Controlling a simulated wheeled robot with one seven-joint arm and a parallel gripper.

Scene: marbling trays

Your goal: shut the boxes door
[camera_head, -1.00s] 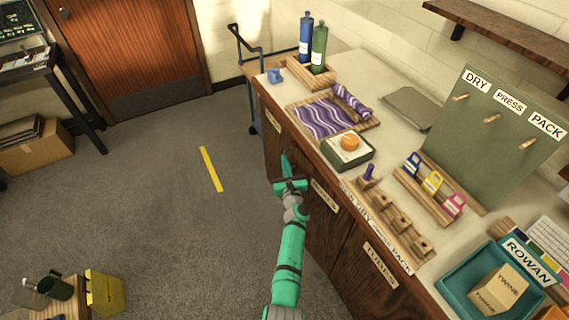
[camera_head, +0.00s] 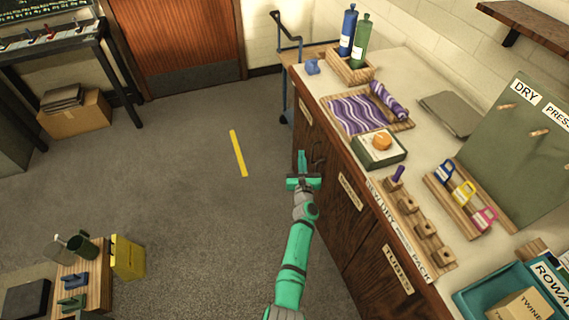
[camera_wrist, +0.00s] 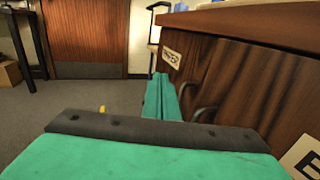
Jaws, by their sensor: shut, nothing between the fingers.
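The wooden cabinet front (camera_head: 335,215) has several dark doors with pale labels under a counter. One label reads TUBES (camera_head: 398,268); the far label (camera_head: 305,110) and the middle label (camera_head: 349,191) are too small to read surely, so I cannot tell which names boxes. In the wrist view the far label (camera_wrist: 172,57) sits on a dark door panel (camera_wrist: 225,75), with two curved handles (camera_wrist: 198,102) beside my fingers. No door clearly stands out from the front. My gripper (camera_head: 302,155) is shut and empty, close beside the cabinet front; it also shows in the wrist view (camera_wrist: 161,92). Contact is unclear.
The counter (camera_head: 395,75) overhangs the doors and holds bottles, trays and a green board. A blue trolley (camera_head: 285,80) stands past the cabinet's far end. Open grey floor (camera_head: 190,190) with a yellow strip (camera_head: 238,153) lies left of my arm.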

